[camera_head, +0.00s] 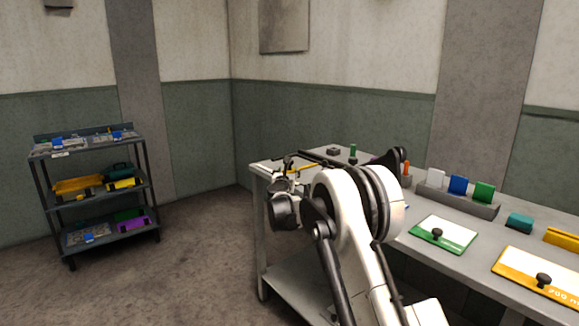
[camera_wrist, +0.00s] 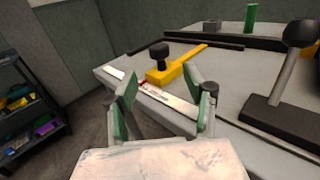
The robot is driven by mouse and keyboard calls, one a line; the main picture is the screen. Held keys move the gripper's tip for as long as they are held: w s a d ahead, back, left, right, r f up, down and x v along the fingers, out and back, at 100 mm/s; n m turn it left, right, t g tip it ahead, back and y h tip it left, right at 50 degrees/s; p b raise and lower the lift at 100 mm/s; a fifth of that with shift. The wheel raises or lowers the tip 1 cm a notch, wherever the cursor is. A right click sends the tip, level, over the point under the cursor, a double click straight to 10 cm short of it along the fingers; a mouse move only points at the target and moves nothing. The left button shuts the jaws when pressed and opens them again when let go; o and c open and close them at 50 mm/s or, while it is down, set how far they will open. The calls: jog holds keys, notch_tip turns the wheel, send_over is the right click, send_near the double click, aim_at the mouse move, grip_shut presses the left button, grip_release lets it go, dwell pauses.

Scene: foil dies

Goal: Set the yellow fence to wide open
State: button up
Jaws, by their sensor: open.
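The yellow fence (camera_wrist: 184,65) lies on the grey bench top in the wrist view, a long bar with a block at its near end and a black knob (camera_wrist: 159,50) on the block. A pale scale strip (camera_wrist: 172,100) with a red mark runs along the bench edge in front of it. My gripper (camera_wrist: 161,80) is open and empty, its two green-padded fingers spread on either side of the block in the picture. I cannot tell how far the fingers are from the knob. In the head view a bit of the yellow fence (camera_head: 303,167) shows behind my arm.
A black ball-topped lever (camera_wrist: 298,34) stands on a dark base to the right of the fence. A green peg (camera_wrist: 251,18) and a dark block (camera_wrist: 212,26) stand behind. Coloured blocks and plates with knobs line the bench. A shelf cart (camera_head: 97,190) stands left.

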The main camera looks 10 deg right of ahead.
jog(key=b+x, duration=0.2)
jog(key=x, duration=0.7)
jog(key=shift+w, duration=0.35)
grip_shut()
